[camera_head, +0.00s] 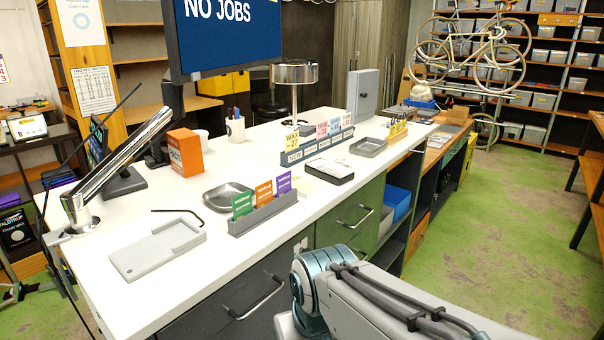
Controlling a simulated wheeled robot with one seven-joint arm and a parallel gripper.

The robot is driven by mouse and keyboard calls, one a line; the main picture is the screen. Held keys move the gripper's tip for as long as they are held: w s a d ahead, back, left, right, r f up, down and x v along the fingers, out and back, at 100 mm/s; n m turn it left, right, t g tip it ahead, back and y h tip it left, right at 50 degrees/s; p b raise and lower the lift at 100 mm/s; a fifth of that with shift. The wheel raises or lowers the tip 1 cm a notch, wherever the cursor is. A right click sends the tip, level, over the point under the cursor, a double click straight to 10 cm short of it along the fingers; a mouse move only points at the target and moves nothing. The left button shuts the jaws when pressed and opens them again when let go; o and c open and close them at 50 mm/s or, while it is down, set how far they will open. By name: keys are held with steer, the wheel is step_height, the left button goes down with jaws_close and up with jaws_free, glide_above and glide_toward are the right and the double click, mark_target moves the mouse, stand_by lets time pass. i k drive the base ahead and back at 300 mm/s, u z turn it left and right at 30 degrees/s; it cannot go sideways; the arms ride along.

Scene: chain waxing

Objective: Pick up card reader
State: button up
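I cannot tell for sure which thing is the card reader. A small flat black item with a pale top (330,170) lies on the white counter (290,245), in front of a long rack of labelled cards; it may be the card reader, but it is too small to tell. A flat light-grey holder with a raised edge (145,258) lies empty at the counter's near left. My gripper is out of view; only part of my arm shows at the lower right, in front of the counter's drawers.
A holder with green, orange and purple cards (265,215), a grey dish (227,196), a black hex key (180,212) and an orange box (186,152) stand on the counter. A monitor (225,35) and lamp (294,74) rise behind. Green floor (480,230) at right is clear.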

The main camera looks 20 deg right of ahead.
mark_target(337, 175)
steer(key=k, duration=0.6)
steer(key=z, duration=0.55)
steer(key=i, duration=0.5)
steer(key=z, duration=0.85)
steer(key=i, duration=0.95)
steer(key=z, duration=0.05)
